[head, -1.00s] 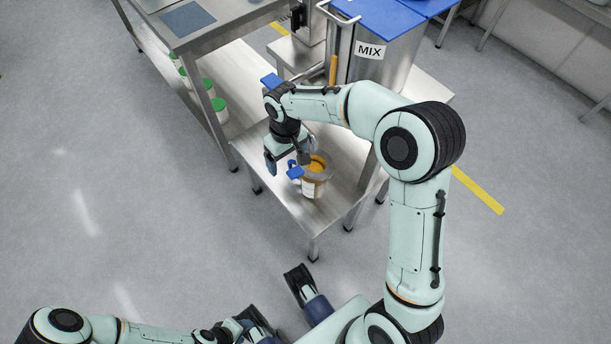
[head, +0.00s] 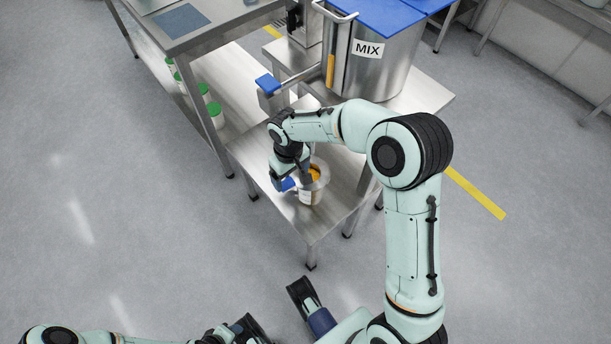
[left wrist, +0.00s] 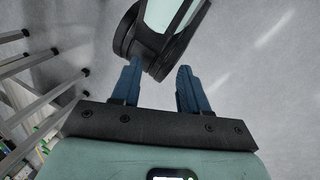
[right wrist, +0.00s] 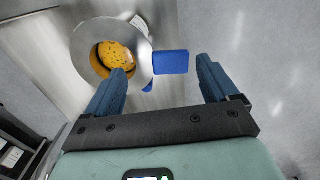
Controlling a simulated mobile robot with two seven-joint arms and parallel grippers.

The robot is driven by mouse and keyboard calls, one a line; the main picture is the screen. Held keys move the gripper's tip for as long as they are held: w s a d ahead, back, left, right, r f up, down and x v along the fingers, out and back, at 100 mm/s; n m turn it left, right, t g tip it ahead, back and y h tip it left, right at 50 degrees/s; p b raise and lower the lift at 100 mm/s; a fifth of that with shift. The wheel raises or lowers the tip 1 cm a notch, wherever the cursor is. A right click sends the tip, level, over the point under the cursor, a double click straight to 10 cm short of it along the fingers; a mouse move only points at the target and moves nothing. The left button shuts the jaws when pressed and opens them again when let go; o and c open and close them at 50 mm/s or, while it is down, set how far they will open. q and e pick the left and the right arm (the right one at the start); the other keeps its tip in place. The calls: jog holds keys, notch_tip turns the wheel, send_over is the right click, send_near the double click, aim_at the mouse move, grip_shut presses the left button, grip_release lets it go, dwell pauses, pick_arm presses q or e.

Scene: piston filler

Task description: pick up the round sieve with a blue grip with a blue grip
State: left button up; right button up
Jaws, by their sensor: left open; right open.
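The round sieve (right wrist: 138,50) sits on a tub (head: 307,197) with orange contents on the low steel table. My right gripper (right wrist: 162,72) is open, with one fingertip on each side of the blue grip in the right wrist view. I see no contact; the remaining gap is hard to judge. The sieve's bowl is partly hidden by the left finger there. My left gripper (left wrist: 160,68) is open and empty above the floor, far from the sieve.
A steel vessel marked MIX (head: 395,72) with a blue lid stands behind my right arm. A machine part with a blue end (head: 267,84) juts out above the low table (head: 325,222). Green-lidded jars (head: 214,110) stand on a shelf at left.

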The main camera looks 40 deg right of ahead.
aim_at(292, 182)
notch_tip(292, 182, down, 3)
jog(key=shift+f, duration=0.1)
jog(key=c, duration=0.9)
